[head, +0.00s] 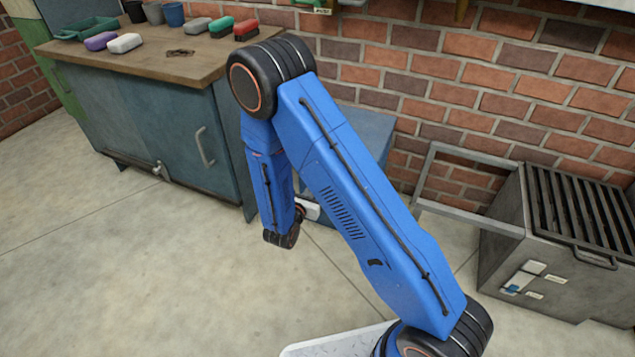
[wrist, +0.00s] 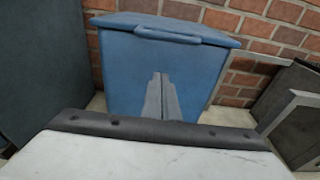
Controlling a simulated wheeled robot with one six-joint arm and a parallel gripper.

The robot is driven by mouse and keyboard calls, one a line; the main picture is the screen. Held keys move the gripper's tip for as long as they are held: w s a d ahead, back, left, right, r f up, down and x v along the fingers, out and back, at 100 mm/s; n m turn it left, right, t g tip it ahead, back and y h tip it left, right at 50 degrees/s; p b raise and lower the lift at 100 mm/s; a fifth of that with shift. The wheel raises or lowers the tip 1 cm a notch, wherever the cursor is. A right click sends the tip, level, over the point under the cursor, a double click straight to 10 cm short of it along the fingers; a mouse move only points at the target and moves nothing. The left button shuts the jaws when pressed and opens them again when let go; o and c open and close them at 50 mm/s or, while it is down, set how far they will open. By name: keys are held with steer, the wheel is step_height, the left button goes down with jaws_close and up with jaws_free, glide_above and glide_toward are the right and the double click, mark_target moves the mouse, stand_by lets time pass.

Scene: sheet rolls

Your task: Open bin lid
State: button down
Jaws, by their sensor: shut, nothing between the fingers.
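The blue bin (wrist: 125,75) stands against the brick wall in the wrist view. Its lid (wrist: 205,30) lies flat and closed on top, with a blue bar handle (wrist: 168,35) along its front edge. My gripper (wrist: 161,77) is shut and empty, pointing at the bin's front, below the handle in the picture. I cannot tell whether it touches the bin. In the head view, part of the bin (head: 372,128) shows behind my blue arm, which hides the rest. My gripper's fingers are hidden there.
A blue-grey cabinet (head: 165,125) with a wooden top stands left of the bin, brushes and cups on it. Right of the bin are a grey metal frame (head: 468,216) and a slatted metal box (head: 505,245). The concrete floor in front is clear.

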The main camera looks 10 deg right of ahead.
steer(key=w+d+r, duration=0.3)
steer(key=w+d, duration=0.1)
steer(key=w, duration=0.2)
steer(key=shift+d, duration=0.15)
stand_by(0.3)
stand_by(0.4)
